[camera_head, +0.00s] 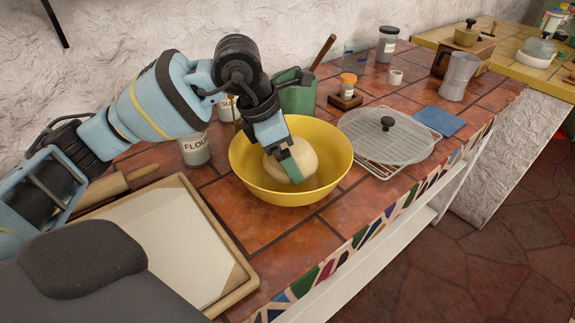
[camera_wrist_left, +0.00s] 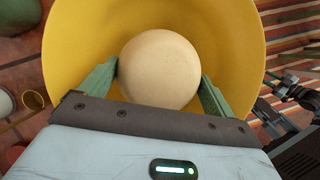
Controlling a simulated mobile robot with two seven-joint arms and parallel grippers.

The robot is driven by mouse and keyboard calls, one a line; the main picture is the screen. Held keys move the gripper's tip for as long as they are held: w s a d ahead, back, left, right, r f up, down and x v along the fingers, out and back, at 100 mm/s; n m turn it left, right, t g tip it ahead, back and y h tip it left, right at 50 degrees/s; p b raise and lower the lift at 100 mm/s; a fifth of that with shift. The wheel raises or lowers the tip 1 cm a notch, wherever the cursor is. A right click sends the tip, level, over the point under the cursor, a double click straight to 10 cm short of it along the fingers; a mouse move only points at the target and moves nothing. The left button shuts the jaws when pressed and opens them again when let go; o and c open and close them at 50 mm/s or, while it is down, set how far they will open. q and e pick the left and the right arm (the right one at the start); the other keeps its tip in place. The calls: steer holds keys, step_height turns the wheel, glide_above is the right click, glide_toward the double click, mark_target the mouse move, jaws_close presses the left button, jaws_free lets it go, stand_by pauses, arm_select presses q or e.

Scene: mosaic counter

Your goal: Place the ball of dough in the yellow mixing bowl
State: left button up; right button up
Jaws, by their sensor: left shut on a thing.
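The ball of dough (camera_head: 300,160) is pale and round and sits within the yellow mixing bowl (camera_head: 257,183) on the tiled counter. My left gripper (camera_head: 287,170) reaches down into the bowl from the upper left and is shut on the dough. In the left wrist view the dough (camera_wrist_left: 160,66) lies between the two green fingers, with the yellow bowl (camera_wrist_left: 235,40) around it. Whether the dough touches the bowl's bottom is hidden. My right gripper is not in view.
A wooden-framed board (camera_head: 170,235) lies left of the bowl, with a rolling pin (camera_head: 120,185) behind it. A flour canister (camera_head: 195,149) and green pitcher (camera_head: 298,95) stand behind the bowl. A glass lid (camera_head: 387,140) on a wire rack lies to the right.

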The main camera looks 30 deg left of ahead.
arm_select(q)
steer(key=shift+f, duration=1.75)
steer(key=shift+f, duration=0.15)
steer(key=o, duration=0.9)
steer(key=shift+o, duration=0.2)
steer(key=v, duration=1.2)
steer(key=shift+d, duration=0.1)
